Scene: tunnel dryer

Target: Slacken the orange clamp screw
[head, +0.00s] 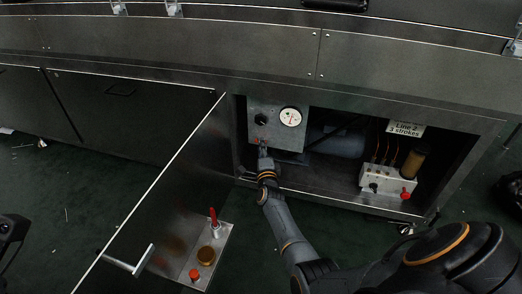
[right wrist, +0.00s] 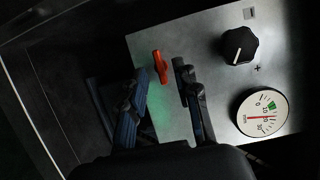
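The orange clamp screw (right wrist: 160,66) has a wing-shaped head and sits on the left part of a grey panel (right wrist: 205,45). In the head view only a small bit of it shows, by the tip of my right gripper (head: 262,147). In the right wrist view the two fingers of my right gripper (right wrist: 162,84) are apart, one on each side of the screw head. I see a gap on both sides; contact cannot be told. A dark part at the left edge of the head view may be my left gripper (head: 10,230); its fingers are unclear.
The panel carries a black knob (right wrist: 239,46) and a round dial gauge (right wrist: 263,113). An open door (head: 165,200) with a handle stands left of the cabinet opening.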

